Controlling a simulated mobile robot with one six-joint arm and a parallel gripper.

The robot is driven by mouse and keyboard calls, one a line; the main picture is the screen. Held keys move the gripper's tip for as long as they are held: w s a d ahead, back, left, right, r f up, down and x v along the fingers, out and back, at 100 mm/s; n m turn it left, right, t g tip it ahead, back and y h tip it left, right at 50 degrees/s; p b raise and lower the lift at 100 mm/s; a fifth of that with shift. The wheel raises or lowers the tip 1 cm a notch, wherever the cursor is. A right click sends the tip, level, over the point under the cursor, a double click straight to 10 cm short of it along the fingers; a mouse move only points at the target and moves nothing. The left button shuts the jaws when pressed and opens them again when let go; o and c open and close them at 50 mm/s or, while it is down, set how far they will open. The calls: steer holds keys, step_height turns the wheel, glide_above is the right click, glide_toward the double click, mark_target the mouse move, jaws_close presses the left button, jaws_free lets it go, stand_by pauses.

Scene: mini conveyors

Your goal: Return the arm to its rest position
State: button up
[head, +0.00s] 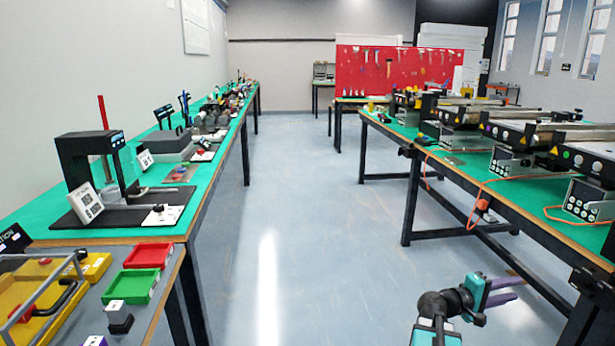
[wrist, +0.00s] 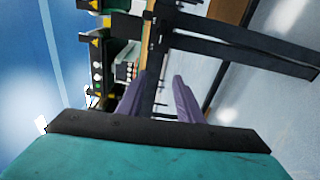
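My gripper (head: 520,289) is at the lower right of the head view, over the aisle floor and just left of the right-hand table. Its two purple fingers point to the right, and my teal and black wrist shows behind them. In the wrist view my gripper (wrist: 160,88) has its fingers apart, with nothing visible between them. The lower part of my arm is cut off by the bottom of the head view.
The right-hand green table (head: 462,170) carries mini conveyors (head: 545,131) and hanging orange cables. The left bench (head: 35,205) holds a black press-like device (head: 88,150), a red tray (head: 148,255) and a green tray (head: 130,286). The aisle floor (head: 300,220) between is clear. A red tool board (head: 395,68) stands behind.

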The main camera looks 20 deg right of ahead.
steer(key=w+a+f+n+t+y+p, duration=0.2)
steer(key=w+a+f+p, duration=0.2)
steer(key=w+a+f, duration=0.3)
steer(key=w+a+f+n+t+y+p, duration=0.1)
steer(key=w+a+f+n+t+p, duration=0.3)
steer(key=a, duration=0.6)
steer(key=a+f+m+g+y+p, duration=0.2)
steer(key=a+f+y, duration=0.1)
steer(key=a+f, duration=0.55)
steer(key=s+a+f+m+g+y+p, duration=0.1)
steer(key=s+a+f+g+y+p, duration=0.1)
steer(key=s+a+f+y, duration=0.2)
steer(key=s+a+f+g+y+p, duration=0.2)
steer(key=s+a+f, duration=0.4)
steer(key=a, duration=1.3)
steer(key=s+a+f+m+g+y+p, duration=0.1)
steer(key=s+a+f+y, duration=0.4)
steer(key=s+a, duration=0.6)
steer(key=shift+s+a+f+m+g+y+p, duration=0.2)
steer(key=shift+a+m+g+y+p, duration=0.1)
steer(key=shift+g+p, duration=0.35)
steer(key=shift+d, duration=0.15)
